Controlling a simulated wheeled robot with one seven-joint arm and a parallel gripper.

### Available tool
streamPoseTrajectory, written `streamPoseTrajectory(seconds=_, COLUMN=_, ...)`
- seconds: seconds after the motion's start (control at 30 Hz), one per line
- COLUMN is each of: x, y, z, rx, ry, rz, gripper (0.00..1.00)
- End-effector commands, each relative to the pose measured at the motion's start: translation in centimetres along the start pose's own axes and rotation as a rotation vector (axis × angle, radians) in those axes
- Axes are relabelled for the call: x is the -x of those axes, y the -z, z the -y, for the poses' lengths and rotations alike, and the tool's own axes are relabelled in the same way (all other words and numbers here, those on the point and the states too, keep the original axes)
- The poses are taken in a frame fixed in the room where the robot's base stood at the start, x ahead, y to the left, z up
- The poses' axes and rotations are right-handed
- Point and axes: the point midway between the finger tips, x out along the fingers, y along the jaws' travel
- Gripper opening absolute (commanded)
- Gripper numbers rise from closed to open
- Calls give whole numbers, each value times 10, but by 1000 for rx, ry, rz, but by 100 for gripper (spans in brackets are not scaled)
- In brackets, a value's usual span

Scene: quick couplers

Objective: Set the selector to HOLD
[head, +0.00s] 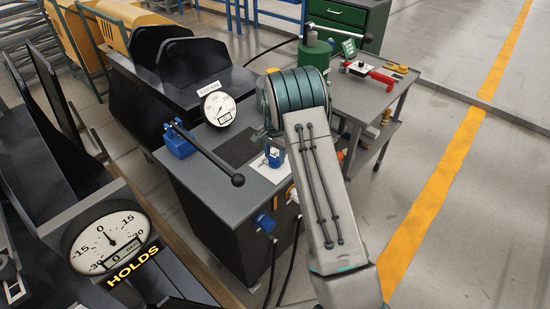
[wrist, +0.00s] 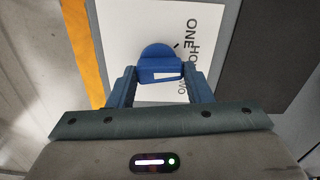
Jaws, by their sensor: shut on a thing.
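The selector's blue knob (wrist: 158,58) sits on a white label plate (wrist: 118,45) and lies between my two fingers in the wrist view. A white strip (wrist: 166,73) shows on the knob; I cannot tell which mark it points at. The words ONE, HO and TWO run along the plate's right side, with HO in the middle and partly covered. My gripper (wrist: 162,82) is shut on the knob. In the head view, the plate (head: 261,173) lies on the grey bench top beside my gripper (head: 272,155), and my arm hides much of the selector.
A blue knob (head: 264,222) projects from the bench front. A side cart (head: 345,95) carries a red-handled part (head: 372,74).

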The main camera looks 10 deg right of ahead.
Motion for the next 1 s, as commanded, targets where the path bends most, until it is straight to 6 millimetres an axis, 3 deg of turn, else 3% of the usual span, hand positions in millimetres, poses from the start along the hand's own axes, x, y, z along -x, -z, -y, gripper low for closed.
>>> streamPoseTrajectory(seconds=0.3, x=1, y=-1, z=2, rx=-109, ry=3, rz=0, gripper=23)
streamPoseTrajectory(seconds=0.8, x=2, y=0, z=2, rx=-126, ry=4, rz=0, gripper=23)
streamPoseTrajectory(seconds=0.83, x=2, y=0, z=2, rx=-126, ry=4, rz=0, gripper=54)
streamPoseTrajectory(seconds=0.87, x=2, y=0, z=2, rx=-126, ry=4, rz=-1, gripper=62)
streamPoseTrajectory(seconds=0.9, x=2, y=0, z=2, rx=-126, ry=3, rz=-1, gripper=67)
streamPoseTrajectory(seconds=1.0, x=1, y=0, z=1, rx=-127, ry=3, rz=0, gripper=67)
